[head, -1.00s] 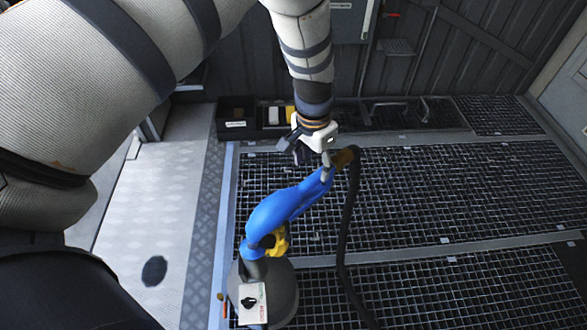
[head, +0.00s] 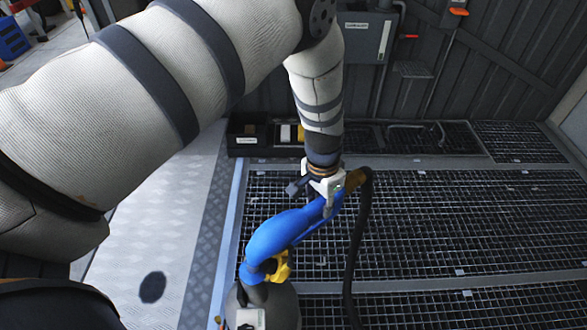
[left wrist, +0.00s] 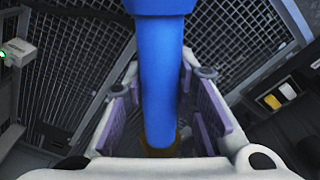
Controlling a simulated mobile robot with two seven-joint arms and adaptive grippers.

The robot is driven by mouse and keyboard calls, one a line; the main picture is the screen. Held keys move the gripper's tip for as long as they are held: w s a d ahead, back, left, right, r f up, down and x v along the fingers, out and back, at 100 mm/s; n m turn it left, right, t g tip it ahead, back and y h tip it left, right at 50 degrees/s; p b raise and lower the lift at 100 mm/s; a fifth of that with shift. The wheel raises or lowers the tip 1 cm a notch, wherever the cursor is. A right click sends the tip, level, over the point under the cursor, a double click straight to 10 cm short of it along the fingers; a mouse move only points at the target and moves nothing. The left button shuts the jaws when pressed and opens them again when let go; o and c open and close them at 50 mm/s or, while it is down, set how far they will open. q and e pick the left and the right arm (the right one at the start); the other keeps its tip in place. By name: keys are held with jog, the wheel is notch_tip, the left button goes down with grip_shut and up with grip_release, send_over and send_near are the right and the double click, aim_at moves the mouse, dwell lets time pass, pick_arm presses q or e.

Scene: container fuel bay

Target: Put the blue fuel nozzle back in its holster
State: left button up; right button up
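The blue fuel nozzle (head: 285,228) has a yellow trigger (head: 280,266) and a brown collar (head: 356,179) leading to a black hose (head: 359,240). Its lower end meets a grey rounded body (head: 275,305), cut off by the bottom edge. My left gripper (head: 325,197) is at the nozzle's upper end, near the collar. In the left wrist view the blue tube (left wrist: 161,80) runs between the purple finger pads, with gaps visible on both sides, so the gripper looks open around it. I cannot clearly identify the holster. My right gripper is out of view.
Grating (head: 430,220) covers the floor at right, beside a pale plate walkway (head: 170,230). A black bin (head: 247,134) stands by the back wall. A grey box (head: 363,38) and an orange-topped fitting (head: 459,12) are on the wall.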

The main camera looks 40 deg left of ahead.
pick_arm(q)
grip_shut()
notch_tip(320, 180, up, 12)
jog(key=p, duration=0.4)
jog(key=shift+f, duration=0.2)
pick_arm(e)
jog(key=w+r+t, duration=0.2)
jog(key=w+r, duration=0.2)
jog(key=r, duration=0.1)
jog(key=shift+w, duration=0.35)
